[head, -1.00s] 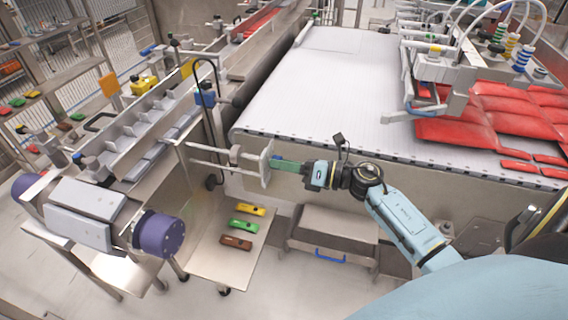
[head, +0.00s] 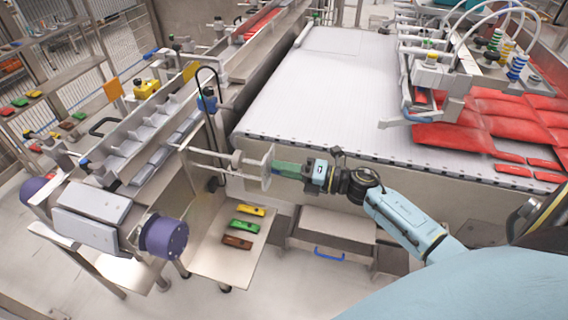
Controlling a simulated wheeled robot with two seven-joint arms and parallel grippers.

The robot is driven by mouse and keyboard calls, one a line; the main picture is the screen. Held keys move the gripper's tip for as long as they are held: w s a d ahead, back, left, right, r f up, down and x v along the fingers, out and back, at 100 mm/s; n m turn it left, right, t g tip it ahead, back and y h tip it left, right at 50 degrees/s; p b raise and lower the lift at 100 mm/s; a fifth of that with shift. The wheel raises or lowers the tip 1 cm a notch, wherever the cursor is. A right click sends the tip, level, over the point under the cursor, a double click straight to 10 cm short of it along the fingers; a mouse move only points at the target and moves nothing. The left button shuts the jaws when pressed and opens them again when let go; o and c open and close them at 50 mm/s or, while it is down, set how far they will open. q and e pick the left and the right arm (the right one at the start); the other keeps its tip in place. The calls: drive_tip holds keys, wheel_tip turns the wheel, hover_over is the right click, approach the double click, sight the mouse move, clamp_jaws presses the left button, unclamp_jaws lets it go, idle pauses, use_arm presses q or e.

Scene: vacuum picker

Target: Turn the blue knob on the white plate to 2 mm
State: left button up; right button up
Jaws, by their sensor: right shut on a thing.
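The white plate (head: 253,162) is an upright light bracket at the end of two horizontal rods, in the middle of the head view. My right gripper (head: 276,169), with green fingers, reaches to it from the right and is shut at its right face. The blue knob cannot be made out; the fingers hide the spot where they grip. Any scale or mark for 2 mm is too small to read. My left gripper is not in view.
A wide white conveyor (head: 320,95) lies behind the plate, with red packs (head: 500,115) at right. A tray (head: 215,262) below holds yellow, green and brown pieces. A purple-ended roller (head: 165,237) stands at lower left. A grey box (head: 330,225) sits below my right arm.

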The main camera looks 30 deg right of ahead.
drive_tip(key=shift+m+p, duration=1.6)
drive_tip(key=shift+m, duration=1.6)
drive_tip(key=o, duration=1)
drive_tip(key=b+v, duration=0.1)
drive_tip(key=v, duration=1.2)
drive_tip(key=shift+s+d, duration=0.15)
drive_tip(key=shift+d, duration=0.05)
